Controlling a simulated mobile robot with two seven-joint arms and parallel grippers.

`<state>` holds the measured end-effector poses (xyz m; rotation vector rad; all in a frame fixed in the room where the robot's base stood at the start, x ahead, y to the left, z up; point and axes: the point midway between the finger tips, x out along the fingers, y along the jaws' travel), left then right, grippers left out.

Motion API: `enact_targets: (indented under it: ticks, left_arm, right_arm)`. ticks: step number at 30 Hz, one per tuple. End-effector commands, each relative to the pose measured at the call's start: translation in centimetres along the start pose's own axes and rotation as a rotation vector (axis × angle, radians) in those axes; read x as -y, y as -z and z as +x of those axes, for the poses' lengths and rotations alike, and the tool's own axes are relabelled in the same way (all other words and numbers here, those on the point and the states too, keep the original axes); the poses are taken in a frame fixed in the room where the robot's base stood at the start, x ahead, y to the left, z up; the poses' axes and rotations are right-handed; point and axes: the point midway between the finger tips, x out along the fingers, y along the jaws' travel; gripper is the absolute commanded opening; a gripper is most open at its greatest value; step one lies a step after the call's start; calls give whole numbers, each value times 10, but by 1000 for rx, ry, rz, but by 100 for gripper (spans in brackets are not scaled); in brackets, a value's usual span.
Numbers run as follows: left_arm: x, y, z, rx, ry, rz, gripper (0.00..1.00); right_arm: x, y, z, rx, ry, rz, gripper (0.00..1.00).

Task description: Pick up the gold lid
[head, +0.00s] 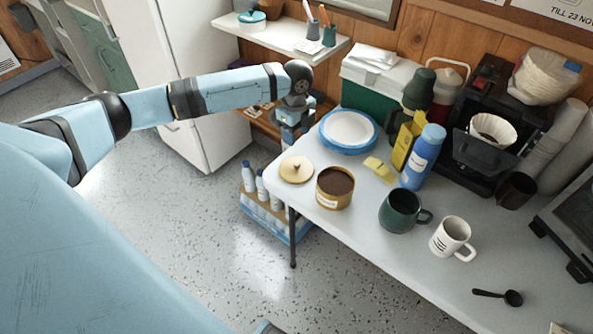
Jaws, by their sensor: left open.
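The gold lid (297,170) is a round disc with a small knob on top. It lies flat at the left end of the white table, near the table's edge. An open tin (335,188) with dark brown contents stands just right of it. My left gripper (290,140) points down at the table's back left corner, behind the lid and apart from it. It is open, and its fingertips are small and hard to make out. My right gripper is not in view.
A blue-rimmed plate stack (348,131), yellow packet (380,169) and blue bottle (422,157) stand behind the tin. Green (401,211) and white mugs (450,237) stand to the right. A bottle crate (268,217) is on the floor below.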

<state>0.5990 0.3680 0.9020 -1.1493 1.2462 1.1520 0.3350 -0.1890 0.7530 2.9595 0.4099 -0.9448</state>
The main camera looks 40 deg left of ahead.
Motion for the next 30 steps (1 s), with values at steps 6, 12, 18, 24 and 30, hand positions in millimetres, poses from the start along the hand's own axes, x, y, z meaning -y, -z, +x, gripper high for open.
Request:
enact_targets:
  ticks: [6,12,18,24,30]
  left_arm:
    - [0,1,46,0,-1,-1,52]
    - [0,1,65,0,1,0,52]
    - [0,1,79,0,0,-1,52]
    - [-1,2,109,0,0,-2,52]
    - [-1,2,118,0,1,-1,52]
  right_arm:
    - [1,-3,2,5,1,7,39]
    - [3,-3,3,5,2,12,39]
    - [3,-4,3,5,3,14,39]
    - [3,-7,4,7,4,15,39]
    - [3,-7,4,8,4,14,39]
